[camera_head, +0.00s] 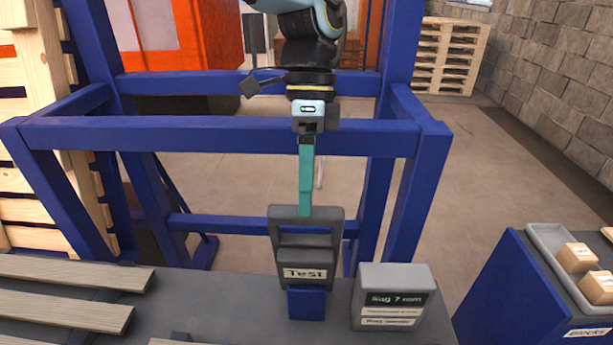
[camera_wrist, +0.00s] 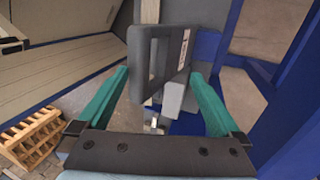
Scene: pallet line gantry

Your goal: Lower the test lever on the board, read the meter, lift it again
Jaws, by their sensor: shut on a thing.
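The grey test lever (camera_head: 306,252), labelled "Test", stands on a blue mount at the board's edge, with an upright loop-shaped handle. It also shows in the wrist view (camera_wrist: 146,60), between my teal fingers. My gripper (camera_head: 305,212) reaches down from above and is shut on the top of the handle. In the wrist view my gripper (camera_wrist: 160,74) has one finger on each side of the lever. The grey meter (camera_head: 392,300) stands just right of the lever; its dark screen reads "Sag 7 mm". The smaller lines below are hard to read.
A blue gantry frame (camera_head: 220,132) crosses behind the lever, close to my arm. Wooden slats (camera_head: 60,312) lie at front left. A grey tray (camera_head: 553,240) of blocks sits on a blue stand at right. Pallets (camera_head: 450,55) stand behind, beside a block wall.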

